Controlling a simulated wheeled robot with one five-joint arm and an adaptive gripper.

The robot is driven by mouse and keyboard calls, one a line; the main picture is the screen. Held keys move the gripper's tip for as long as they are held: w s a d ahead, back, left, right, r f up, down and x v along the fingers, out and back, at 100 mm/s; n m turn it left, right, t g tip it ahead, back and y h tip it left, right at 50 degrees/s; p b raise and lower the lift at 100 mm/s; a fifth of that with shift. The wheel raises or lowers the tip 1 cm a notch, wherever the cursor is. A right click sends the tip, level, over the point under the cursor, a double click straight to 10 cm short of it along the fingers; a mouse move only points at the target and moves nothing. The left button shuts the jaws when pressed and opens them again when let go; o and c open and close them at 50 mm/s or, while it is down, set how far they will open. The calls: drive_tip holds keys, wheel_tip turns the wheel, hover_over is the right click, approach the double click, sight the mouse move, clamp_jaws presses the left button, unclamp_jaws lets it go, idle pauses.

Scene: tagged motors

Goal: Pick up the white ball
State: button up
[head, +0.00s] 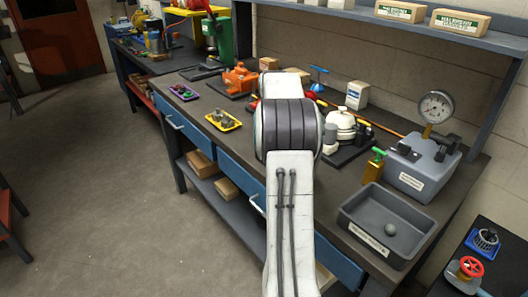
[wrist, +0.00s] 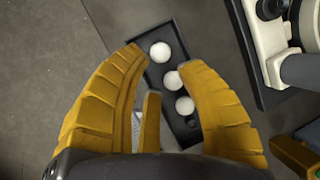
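Three white balls lie in a row in a narrow dark tray (wrist: 150,72) in the wrist view: a far ball (wrist: 160,51), a middle ball (wrist: 172,80) and a near ball (wrist: 185,105). My gripper (wrist: 163,61) has its yellow fingers spread over the tray, with nothing held. The far and middle balls show between the fingertips; the right finger is close to the middle and near balls in the picture. I cannot tell the height above them. In the head view my arm hides the gripper, the tray and these balls.
A white and black device (wrist: 275,45) stands right of the tray. In the head view, a grey bin (head: 418,213) holding a grey ball (head: 389,229), a gauge box (head: 424,165) and a yellow tray (head: 223,121) stand on the workbench. A shelf (head: 350,14) runs above.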

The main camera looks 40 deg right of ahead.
drive_tip(key=shift+p+x, duration=1.75)
drive_tip(key=shift+x, duration=1.5)
drive_tip(key=shift+s, duration=0.15)
drive_tip(key=shift+c, duration=0.3)
drive_tip(key=shift+a, duration=0.1)
drive_tip(key=c, duration=0.5)
